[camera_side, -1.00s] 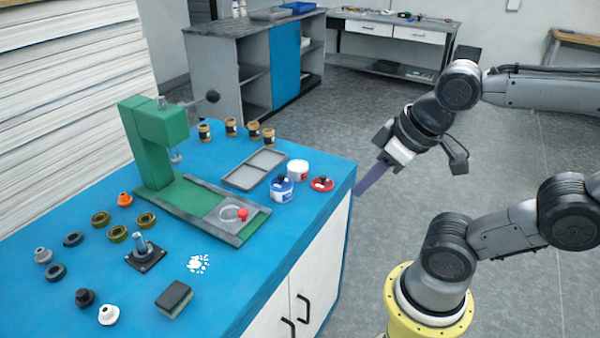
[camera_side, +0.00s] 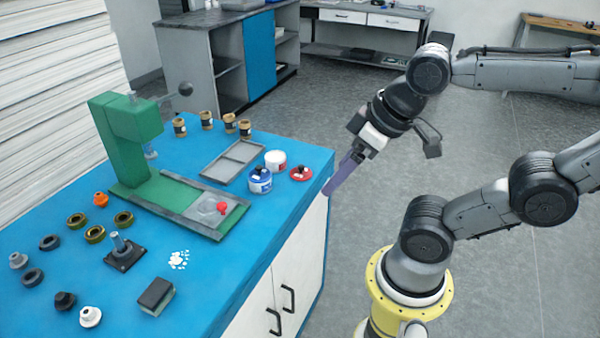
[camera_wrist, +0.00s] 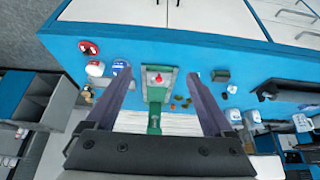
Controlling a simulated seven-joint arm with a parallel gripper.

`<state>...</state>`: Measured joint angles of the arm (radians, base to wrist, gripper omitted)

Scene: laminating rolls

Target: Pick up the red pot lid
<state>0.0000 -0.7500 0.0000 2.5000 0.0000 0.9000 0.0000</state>
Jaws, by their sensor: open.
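The red pot lid (camera_side: 300,174) is a small red disc with a black knob. It lies on the blue bench near its right edge, beside a blue-and-white pot (camera_side: 259,180) and a white pot with red (camera_side: 275,161). In the wrist view the lid (camera_wrist: 88,47) is at the upper left, outside the fingers. My gripper (camera_side: 328,193) has long purple fingers and hangs just right of the bench edge in the side view, apart from the lid. In the wrist view my gripper (camera_wrist: 158,77) has its fingers spread, with nothing held between them.
A green press (camera_side: 130,145) with a red knob (camera_side: 222,207) stands on the bench (camera_side: 215,290). A grey tray (camera_side: 231,162) and several brown jars (camera_side: 207,121) stand behind the pots. Rings and small fittings fill the left side. Bare bench lies in front of the lid.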

